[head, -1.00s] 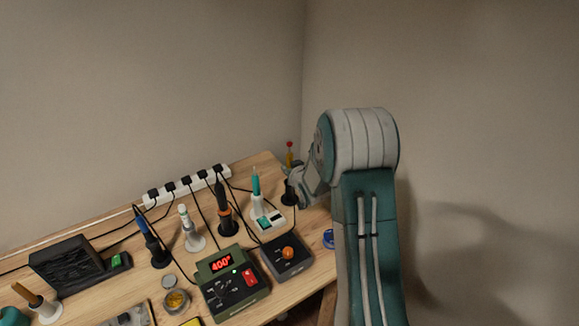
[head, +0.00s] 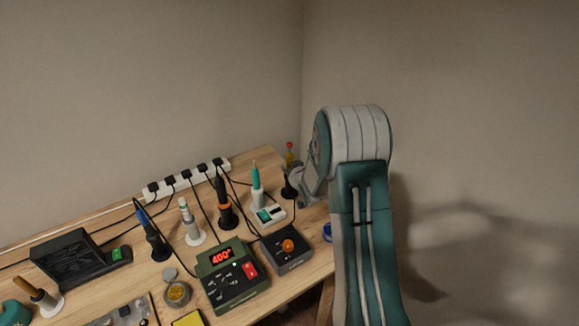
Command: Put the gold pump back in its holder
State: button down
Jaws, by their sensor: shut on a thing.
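The gold pump (head: 290,158), with a red knob on top, stands about upright at the far right corner of the bench. A black holder (head: 289,190) is just below it. My gripper (head: 298,178) is beside them on the right, partly hidden by my arm, and is shut on the pump. The pump's lower part is hidden or too small to make out, so I cannot tell whether it is inside the holder.
A teal iron (head: 256,180) in a white stand is close on the left, with an orange-black iron (head: 222,190) beyond it. A white power strip (head: 187,180) runs along the wall. A green station (head: 232,280) and a dark box (head: 287,252) stand in front. Cables cross the bench.

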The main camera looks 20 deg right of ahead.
jog(key=shift+f, duration=0.5)
jog(key=shift+c, duration=2.1)
grip_release()
jog(key=o, duration=0.4)
